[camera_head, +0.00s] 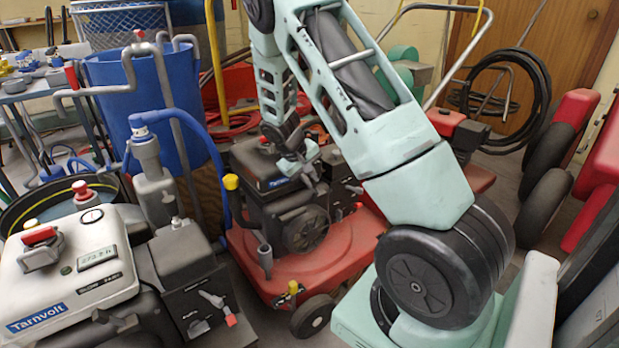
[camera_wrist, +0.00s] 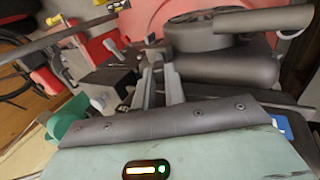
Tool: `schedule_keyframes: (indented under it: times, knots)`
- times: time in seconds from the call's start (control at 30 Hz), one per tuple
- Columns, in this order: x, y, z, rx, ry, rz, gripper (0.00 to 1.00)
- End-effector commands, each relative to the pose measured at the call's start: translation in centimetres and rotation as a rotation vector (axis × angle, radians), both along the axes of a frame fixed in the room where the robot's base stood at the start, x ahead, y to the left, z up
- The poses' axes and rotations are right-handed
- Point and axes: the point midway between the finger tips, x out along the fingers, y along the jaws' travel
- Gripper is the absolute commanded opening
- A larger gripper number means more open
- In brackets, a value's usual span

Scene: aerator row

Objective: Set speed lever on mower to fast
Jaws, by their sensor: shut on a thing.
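The red mower (camera_head: 350,240) stands in the middle of the head view, with a black Tarnvolt engine (camera_head: 268,172) on its deck. My gripper (camera_head: 312,176) is at the right side of the engine. In the wrist view the two grey fingers of my gripper (camera_wrist: 161,82) are close together, shut on a small grey part that appears to be the speed lever. The fingers hide most of it, and no speed marks can be read. A small lever with a pale knob (camera_wrist: 99,103) sticks out to the left of the fingers.
A white Tarnvolt machine (camera_head: 75,255) stands at the front left, beside a tall blue bin (camera_head: 108,72). A black hose coil (camera_head: 530,85) hangs at the back right. Red machinery with black wheels (camera_head: 545,200) stands at the right.

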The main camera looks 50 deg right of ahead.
Motion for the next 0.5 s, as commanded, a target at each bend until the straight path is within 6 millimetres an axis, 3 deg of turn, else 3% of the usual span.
schedule_keyframes:
  times: [0.5]
  knots:
    - [-0.9, -2.6, 1.7, 0.281, -0.068, -0.012, 0.00]
